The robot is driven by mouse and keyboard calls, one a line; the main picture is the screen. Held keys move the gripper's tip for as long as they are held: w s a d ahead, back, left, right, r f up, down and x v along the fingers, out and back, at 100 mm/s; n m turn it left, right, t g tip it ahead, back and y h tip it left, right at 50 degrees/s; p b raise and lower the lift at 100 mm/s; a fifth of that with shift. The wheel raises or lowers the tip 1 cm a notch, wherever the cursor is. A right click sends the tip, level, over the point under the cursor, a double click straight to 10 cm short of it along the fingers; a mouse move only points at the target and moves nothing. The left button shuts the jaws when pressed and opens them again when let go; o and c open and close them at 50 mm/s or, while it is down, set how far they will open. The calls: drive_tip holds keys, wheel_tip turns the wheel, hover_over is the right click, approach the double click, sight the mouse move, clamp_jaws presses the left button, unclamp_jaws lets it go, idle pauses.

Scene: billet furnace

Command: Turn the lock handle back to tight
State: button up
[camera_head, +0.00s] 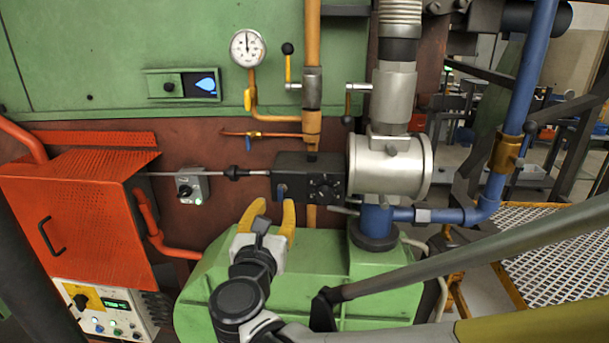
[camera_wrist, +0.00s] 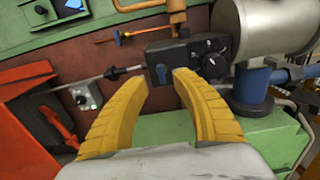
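A black control box (camera_head: 311,178) is fixed in front of the rust-red wall and carries a dial on its front. My gripper (camera_head: 273,207) has yellow fingers and is open and empty, just below the box.
A silver cylinder (camera_head: 390,168) adjoins the box on the right. A thin rod (camera_head: 210,174) runs left to an orange guard (camera_head: 70,210). A green housing (camera_head: 330,270) lies below. Black-knobbed levers (camera_head: 288,65) and a gauge (camera_head: 248,48) are above.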

sight(279, 192)
drive_tip(key=w, duration=0.7)
drive_tip(key=shift+w+d+b, duration=0.15)
drive_tip(key=shift+w+b, duration=0.05)
drive_tip(key=shift+b, duration=0.2)
drive_tip(key=shift+s, duration=0.1)
clamp_jaws()
